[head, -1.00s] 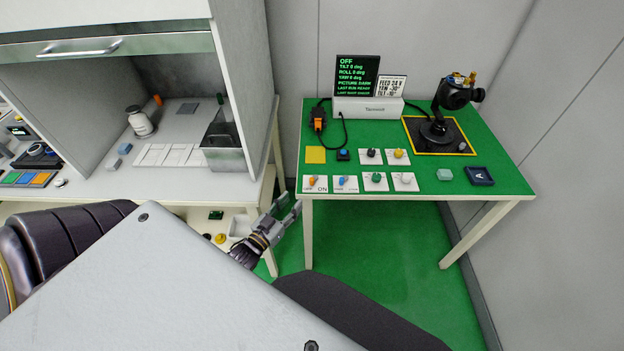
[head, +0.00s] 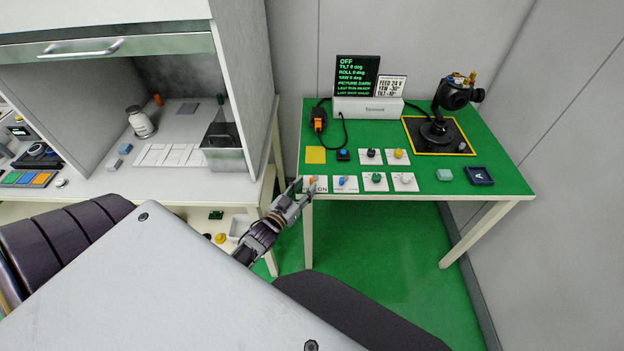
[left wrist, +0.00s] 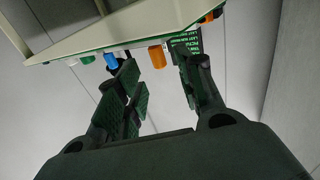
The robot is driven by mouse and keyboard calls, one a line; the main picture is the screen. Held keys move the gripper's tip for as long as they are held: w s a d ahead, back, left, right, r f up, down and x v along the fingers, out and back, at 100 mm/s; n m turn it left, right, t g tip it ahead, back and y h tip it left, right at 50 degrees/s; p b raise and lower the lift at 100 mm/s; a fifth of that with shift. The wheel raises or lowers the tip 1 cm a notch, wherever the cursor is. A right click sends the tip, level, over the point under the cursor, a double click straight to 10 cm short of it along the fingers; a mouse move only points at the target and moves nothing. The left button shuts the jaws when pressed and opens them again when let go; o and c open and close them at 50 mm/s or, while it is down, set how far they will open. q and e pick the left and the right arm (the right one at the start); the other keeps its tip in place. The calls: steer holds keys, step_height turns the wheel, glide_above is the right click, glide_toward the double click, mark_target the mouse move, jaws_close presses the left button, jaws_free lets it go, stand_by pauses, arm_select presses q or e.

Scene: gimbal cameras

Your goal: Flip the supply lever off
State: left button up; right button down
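The orange lever (head: 313,181) stands on a white plate at the front left of the green-topped table, with "ON" printed at its right. The left gripper (head: 299,190) is at the table's front left edge, just beside this plate, and covers its left part. In the left wrist view the fingers are apart and empty, and the orange lever (left wrist: 157,56) shows beyond the gap between them. Contact with the lever cannot be told, nor can the way it leans. The display (head: 357,76) reads "OFF" on its top line. The right gripper is not in view.
A blue lever (head: 342,181) stands close to the right, with green (head: 377,177) and white (head: 406,178) knobs further right. A gimbal camera (head: 453,95) stands at the back right. A white cabinet bench (head: 180,185) is on the left.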

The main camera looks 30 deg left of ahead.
mark_target(312, 178)
arm_select(q)
steer(key=shift+w, duration=2.5)
